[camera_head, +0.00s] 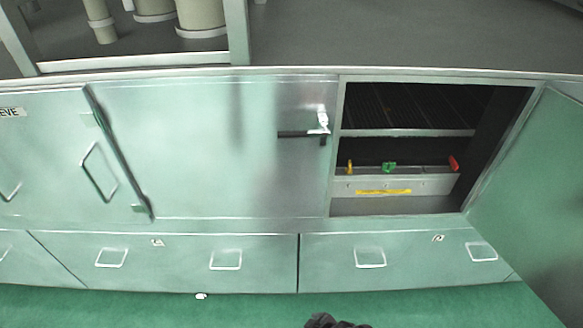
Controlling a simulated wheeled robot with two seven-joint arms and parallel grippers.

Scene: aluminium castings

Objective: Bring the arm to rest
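Neither of my grippers can be made out in the head view. A small dark shape shows at the bottom edge, right of centre; it may be part of my own body, but too little of it shows to tell. No arm reaches into the cabinet or over the worktop in this view.
A green cabinet door (215,150) with a black-and-silver latch (318,130) is shut. Right of it a compartment stands open, its door (535,190) swung right. Drawers (170,258) below are shut. The green floor (120,308) looks mostly clear.

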